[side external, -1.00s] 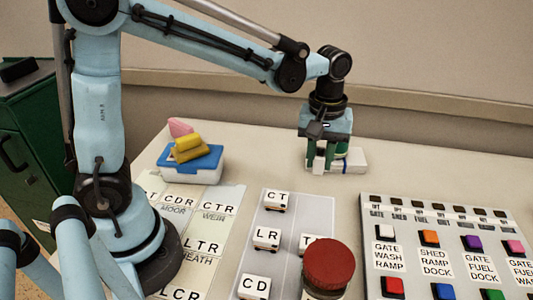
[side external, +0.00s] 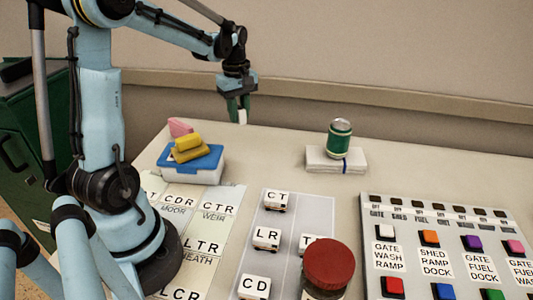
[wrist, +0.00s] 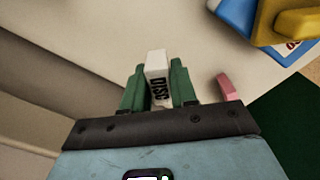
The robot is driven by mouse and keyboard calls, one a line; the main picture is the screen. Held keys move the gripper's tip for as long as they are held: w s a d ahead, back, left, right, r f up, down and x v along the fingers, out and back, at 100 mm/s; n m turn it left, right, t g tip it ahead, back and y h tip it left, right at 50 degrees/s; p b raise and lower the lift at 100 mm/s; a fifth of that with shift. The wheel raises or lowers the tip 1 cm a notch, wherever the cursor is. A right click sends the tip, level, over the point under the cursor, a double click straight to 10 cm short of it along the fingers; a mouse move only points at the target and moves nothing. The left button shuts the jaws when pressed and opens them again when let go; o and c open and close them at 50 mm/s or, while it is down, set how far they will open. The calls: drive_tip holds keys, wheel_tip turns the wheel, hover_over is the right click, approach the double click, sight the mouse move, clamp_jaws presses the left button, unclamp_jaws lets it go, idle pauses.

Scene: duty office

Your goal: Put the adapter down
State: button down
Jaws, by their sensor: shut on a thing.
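My gripper (side external: 238,106) is shut on a small white block with dark lettering, the adapter (side external: 242,117), in the air above the back of the table. In the wrist view the adapter (wrist: 158,75) stands between the two green fingers of my gripper (wrist: 159,88), with its lettered face towards the camera.
A blue-lidded box (side external: 191,165) with yellow blocks (side external: 190,148) on it stands front left of my gripper, a pink piece (side external: 180,127) beside it. A green can (side external: 339,140) stands on a white pad (side external: 322,160). Between them the table (side external: 270,155) is clear.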

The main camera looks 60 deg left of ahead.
hover_over(224, 137)
wheel_tip(224, 137, down, 5)
drive_tip(key=shift+d+f, duration=0.1)
drive_tip(key=shift+f, duration=2)
drive_tip(key=shift+f, duration=0.1)
drive_tip(key=c, duration=0.9)
unclamp_jaws()
